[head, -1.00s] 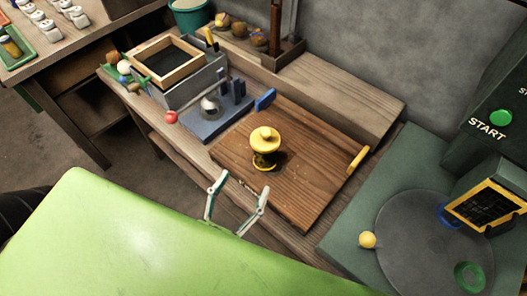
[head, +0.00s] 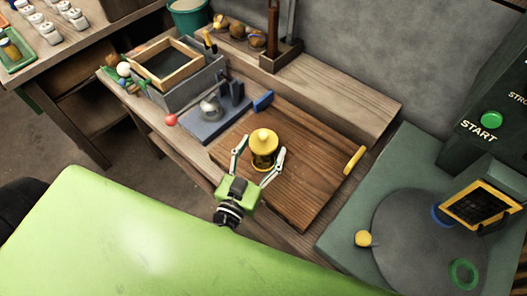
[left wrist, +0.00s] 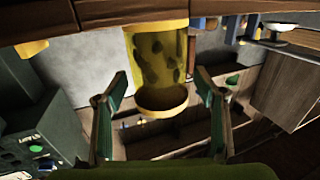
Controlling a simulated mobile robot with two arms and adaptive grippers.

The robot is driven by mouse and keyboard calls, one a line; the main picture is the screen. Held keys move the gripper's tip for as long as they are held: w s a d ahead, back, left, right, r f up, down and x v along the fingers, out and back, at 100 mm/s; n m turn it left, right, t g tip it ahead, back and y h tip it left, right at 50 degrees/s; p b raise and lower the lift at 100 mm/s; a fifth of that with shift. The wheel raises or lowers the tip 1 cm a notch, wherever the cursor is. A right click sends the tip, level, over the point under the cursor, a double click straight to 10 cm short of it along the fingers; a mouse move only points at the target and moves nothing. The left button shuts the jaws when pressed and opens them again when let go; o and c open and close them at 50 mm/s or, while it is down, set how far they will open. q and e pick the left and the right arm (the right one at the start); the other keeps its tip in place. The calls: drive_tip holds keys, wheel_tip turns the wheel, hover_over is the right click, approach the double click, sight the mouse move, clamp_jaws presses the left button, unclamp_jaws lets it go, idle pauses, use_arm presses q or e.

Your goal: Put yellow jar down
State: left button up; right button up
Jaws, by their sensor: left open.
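The yellow jar (head: 263,139) with its knobbed lid stands upright on the brown wooden board (head: 305,205). My left gripper (head: 261,147) is open, with one finger on each side of the jar. In the left wrist view the picture is upside down, and the jar (left wrist: 157,65) hangs from the top edge between the spread fingers of the left gripper (left wrist: 159,78). Gaps show between the fingers and the jar there. My right gripper is not in view.
A blue handle (head: 263,100) and a yellow handle (head: 354,160) sit at the board's edges. A blue-grey stand (head: 205,128) with a round metal piece is to the left. A green machine with a grey disc (head: 410,245) is to the right. The board around the jar is clear.

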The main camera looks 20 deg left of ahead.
use_arm(q)
drive_tip(key=shift+w, duration=0.65)
clamp_jaws()
drive_tip(key=shift+r, duration=0.1)
